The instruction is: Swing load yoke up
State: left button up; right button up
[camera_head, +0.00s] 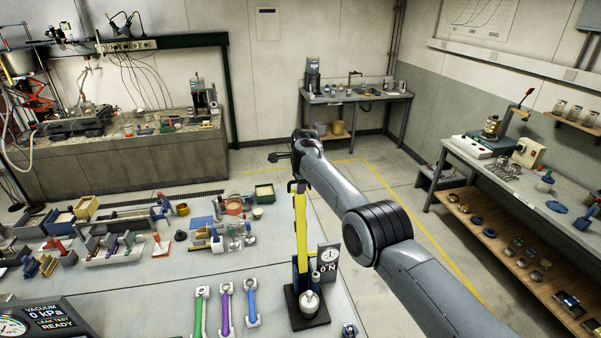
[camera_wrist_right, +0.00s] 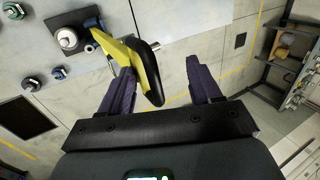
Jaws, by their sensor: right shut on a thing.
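The load yoke (camera_head: 301,225) is a long yellow bar. It stands upright from a black base (camera_head: 307,310) beside a small display (camera_head: 328,258) reading 0 N. In the right wrist view the yellow yoke (camera_wrist_right: 118,48) ends in a black grip between the purple fingers of my right gripper (camera_wrist_right: 160,88). The grip lies nearer the left finger and partly hides it. My left gripper is in neither view.
Green, purple and blue handles (camera_head: 225,308) lie left of the base. A vacuum display (camera_head: 48,318) reads 0 kPa, READY. Trays and small fixtures (camera_head: 120,245) fill the bench's left side. The bench surface between them and the yoke is mostly clear.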

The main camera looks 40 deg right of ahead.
jog(key=shift+s+a, duration=0.2)
jog(key=shift+c, duration=0.6)
jog(key=b+v, duration=0.2)
jog(key=v, duration=0.8)
jog(key=shift+d+r, duration=0.15)
jog(key=shift+r, duration=0.2)
jog(key=shift+w, duration=0.15)
